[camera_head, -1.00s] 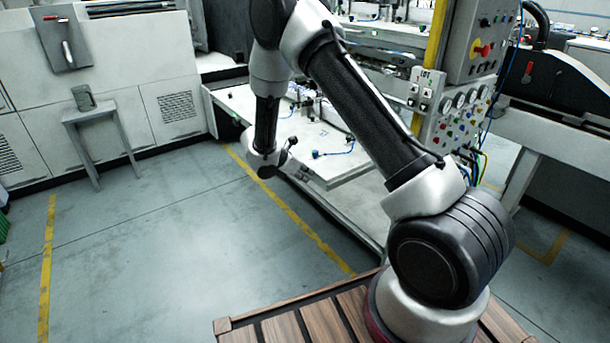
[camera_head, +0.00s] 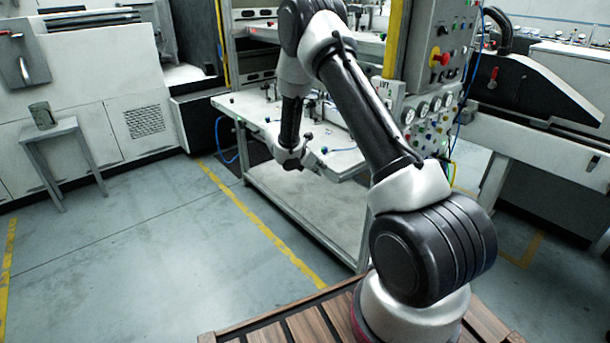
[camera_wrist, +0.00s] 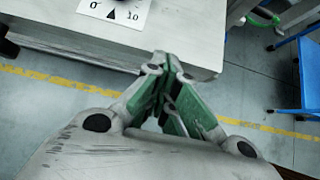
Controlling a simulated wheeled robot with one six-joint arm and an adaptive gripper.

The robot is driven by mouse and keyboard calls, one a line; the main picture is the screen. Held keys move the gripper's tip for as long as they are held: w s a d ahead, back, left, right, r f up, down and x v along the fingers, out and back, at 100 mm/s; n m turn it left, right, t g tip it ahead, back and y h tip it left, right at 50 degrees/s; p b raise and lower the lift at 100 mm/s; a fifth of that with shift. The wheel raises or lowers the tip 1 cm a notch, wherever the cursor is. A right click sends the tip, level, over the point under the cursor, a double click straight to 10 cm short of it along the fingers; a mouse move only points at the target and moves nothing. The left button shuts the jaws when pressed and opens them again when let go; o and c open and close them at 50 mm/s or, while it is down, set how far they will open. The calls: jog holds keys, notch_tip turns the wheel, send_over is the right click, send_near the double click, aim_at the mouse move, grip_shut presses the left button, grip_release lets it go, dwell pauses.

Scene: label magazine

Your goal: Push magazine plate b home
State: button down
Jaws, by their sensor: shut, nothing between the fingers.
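My gripper (camera_wrist: 165,68) is shut and empty in the wrist view, its green-and-grey fingers meeting at the tips. The fingertips show against the front edge of a pale bench top (camera_wrist: 190,32); I cannot tell the gap between them. A white label (camera_wrist: 115,12) marked 0 and 10 with a black triangle lies on that top, upper left, cut by the frame edge. In the head view, my arm's end is by the front of the white bench (camera_head: 235,103). I cannot make out magazine plate b in either view.
A control panel (camera_head: 440,55) with a red button and gauges stands right of the bench. A grey stool (camera_head: 48,132) holds a small can at left. Open floor with a yellow line (camera_head: 262,232) lies before the bench. A blue frame (camera_wrist: 311,70) shows at right in the wrist view.

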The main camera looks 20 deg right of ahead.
jog(key=w+d, duration=0.2)
jog(key=d, duration=0.7)
jog(key=w+d, duration=0.2)
jog(key=d, duration=0.7)
jog(key=w+d, duration=0.3)
jog(key=d, duration=0.6)
jog(key=shift+d+f, duration=0.15)
jog(key=shift+w+d, duration=0.2)
jog(key=shift+d, duration=0.4)
jog(key=shift+r, duration=0.2)
